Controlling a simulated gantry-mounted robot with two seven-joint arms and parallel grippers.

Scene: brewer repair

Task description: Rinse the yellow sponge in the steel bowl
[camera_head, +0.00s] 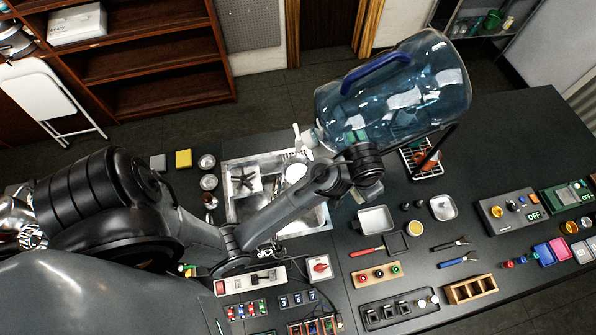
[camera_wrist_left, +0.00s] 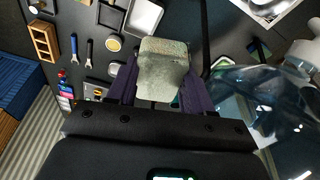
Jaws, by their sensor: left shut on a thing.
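A yellow sponge (camera_head: 183,158) lies on the dark counter left of the sink (camera_head: 232,205). Small round steel vessels (camera_head: 208,182) stand between the sponge and the sink; I cannot tell whether one is the task's bowl. My left gripper (camera_head: 362,190) is above the counter right of the sink, away from the yellow sponge. In the left wrist view it is shut on a pale grey-green block (camera_wrist_left: 163,68) with a rough face. That block is mostly hidden in the head view. My right gripper is not in view.
A large blue water bottle (camera_head: 410,90) lies tilted just behind my left gripper. A grey block (camera_head: 157,162) sits beside the yellow sponge. A metal tray (camera_head: 376,219), tools and switch panels crowd the front counter. The counter behind the switch panels at right has free room.

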